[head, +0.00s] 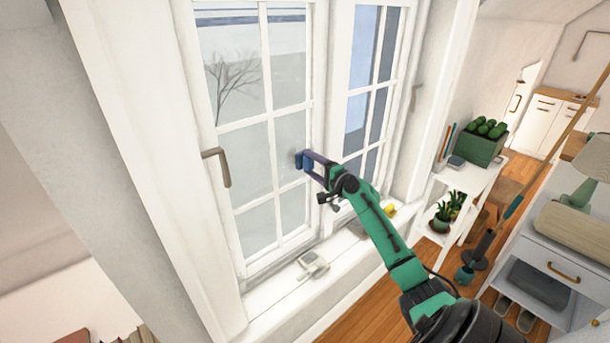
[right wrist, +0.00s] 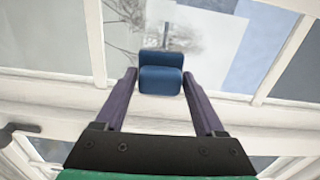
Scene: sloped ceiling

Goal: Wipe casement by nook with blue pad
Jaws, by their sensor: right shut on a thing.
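The left casement (head: 238,160) of the white window has greyish, hazy lower panes and fills the middle left of the head view. The right casement (head: 356,118) shows bluer, clearer panes. My right gripper (head: 308,163) is shut on the blue pad (head: 299,160), at the right edge of the left casement. In the right wrist view the pad (right wrist: 161,80) sits between the two fingers, in front of hazy glass (right wrist: 190,35). I cannot tell whether the pad touches the glass. My left gripper is not in view.
A small whitish object (head: 312,265) and a yellow one (head: 389,210) lie on the window sill (head: 285,302). A dark handle (head: 218,166) juts from the left casement. A white shelf (head: 470,178) with plants and a green crate (head: 483,146) stands at right.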

